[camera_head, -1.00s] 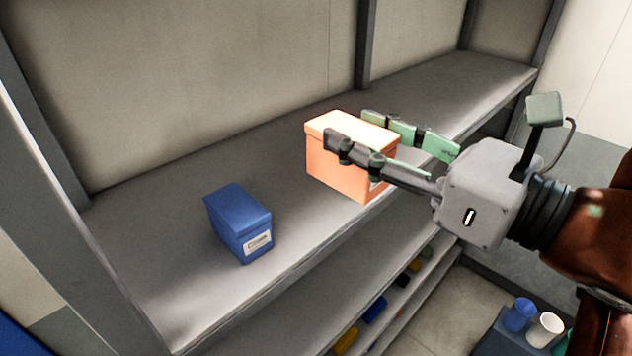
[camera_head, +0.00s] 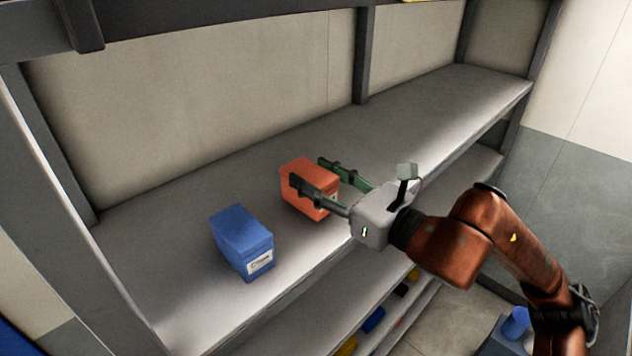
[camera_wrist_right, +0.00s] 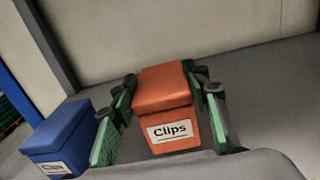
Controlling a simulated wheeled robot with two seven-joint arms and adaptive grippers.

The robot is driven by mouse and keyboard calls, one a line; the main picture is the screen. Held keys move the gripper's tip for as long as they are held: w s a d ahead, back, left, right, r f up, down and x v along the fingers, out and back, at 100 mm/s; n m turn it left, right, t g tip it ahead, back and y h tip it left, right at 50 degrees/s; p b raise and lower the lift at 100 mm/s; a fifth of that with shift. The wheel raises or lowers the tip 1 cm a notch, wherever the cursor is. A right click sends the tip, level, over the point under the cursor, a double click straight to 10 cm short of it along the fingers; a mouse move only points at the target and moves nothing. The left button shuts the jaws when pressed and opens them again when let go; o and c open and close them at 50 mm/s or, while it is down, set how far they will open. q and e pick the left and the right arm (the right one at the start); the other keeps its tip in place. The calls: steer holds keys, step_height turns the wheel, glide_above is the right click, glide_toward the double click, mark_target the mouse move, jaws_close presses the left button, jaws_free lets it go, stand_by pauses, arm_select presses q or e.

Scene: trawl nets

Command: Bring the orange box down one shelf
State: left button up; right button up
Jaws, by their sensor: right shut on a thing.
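The orange box (camera_head: 305,173) is at the upper of the shelves in view, to the right of a blue box. In the right wrist view the orange box (camera_wrist_right: 163,97) carries a white label reading "Clips". My right gripper (camera_head: 308,173) is shut on it, with one finger along each side. In the head view the box looks set down on or very close to the shelf surface (camera_head: 420,125); I cannot tell whether it touches. A lower shelf (camera_head: 345,318) shows below the front edge. My left gripper is out of view.
The blue box (camera_head: 240,241) stands just left of the orange box, and also shows in the right wrist view (camera_wrist_right: 62,140). Shelf posts (camera_head: 363,55) rise behind. The upper shelf is clear to the right. Several small coloured items lie on the lower shelves.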

steer(key=shift+d+f, duration=0.2)
steer(key=shift+f, duration=0.75)
steer(key=shift+a, duration=0.1)
steer(key=shift+f, duration=0.1)
steer(key=o, duration=1.4)
steer(key=shift+c, duration=0.2)
